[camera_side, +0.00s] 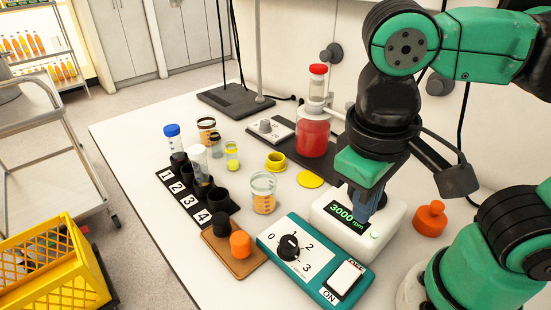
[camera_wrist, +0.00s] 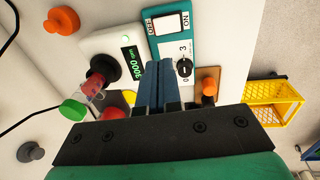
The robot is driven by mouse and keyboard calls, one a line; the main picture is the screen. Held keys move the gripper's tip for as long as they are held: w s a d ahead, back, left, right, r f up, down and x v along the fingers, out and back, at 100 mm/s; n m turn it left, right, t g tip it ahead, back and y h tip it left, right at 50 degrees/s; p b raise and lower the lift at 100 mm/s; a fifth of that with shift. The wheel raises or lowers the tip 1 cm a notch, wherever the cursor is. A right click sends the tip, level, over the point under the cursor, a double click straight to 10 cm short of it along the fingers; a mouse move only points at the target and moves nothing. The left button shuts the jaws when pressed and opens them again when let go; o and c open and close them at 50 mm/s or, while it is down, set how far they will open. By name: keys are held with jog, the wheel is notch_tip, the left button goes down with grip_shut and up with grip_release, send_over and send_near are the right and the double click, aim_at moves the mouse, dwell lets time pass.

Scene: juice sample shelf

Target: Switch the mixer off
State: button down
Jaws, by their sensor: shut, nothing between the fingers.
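The mixer (camera_side: 387,243) is a white box whose green display reads 3000 rpm; it also shows in the wrist view (camera_wrist: 98,44). A tube with a green cap (camera_wrist: 74,109) stands at its black cup in the wrist view. Beside the mixer is a teal control box (camera_side: 272,232) with a black dial (camera_side: 289,246) marked 0 to 3 and a white rocker switch (camera_side: 345,277), also in the wrist view (camera_wrist: 166,22). ON is printed at the switch's front end. I cannot tell its tilt. My gripper (camera_side: 362,212) is shut and empty, its blue fingers (camera_wrist: 158,66) over the mixer side, apart from the switch.
A brown stand (camera_side: 218,256) with black and orange caps sits left of the control box. Behind it are a numbered black rack (camera_side: 208,207) with tubes and a glass beaker (camera_side: 263,190). An orange stopper (camera_side: 430,219) lies right of the mixer.

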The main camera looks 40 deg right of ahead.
aim_at(344, 278)
dwell(0.3)
jog(key=f, duration=0.4)
jog(key=d+f, duration=0.1)
jog(key=f, duration=0.8)
jog(key=shift+d, duration=0.4)
jog(key=shift+d+f, duration=0.1)
jog(key=shift+f, duration=0.3)
jog(key=shift+d+f, duration=0.1)
jog(key=shift+f, duration=0.1)
jog(key=shift+a+r, duration=0.2)
jog(key=shift+a, duration=0.65)
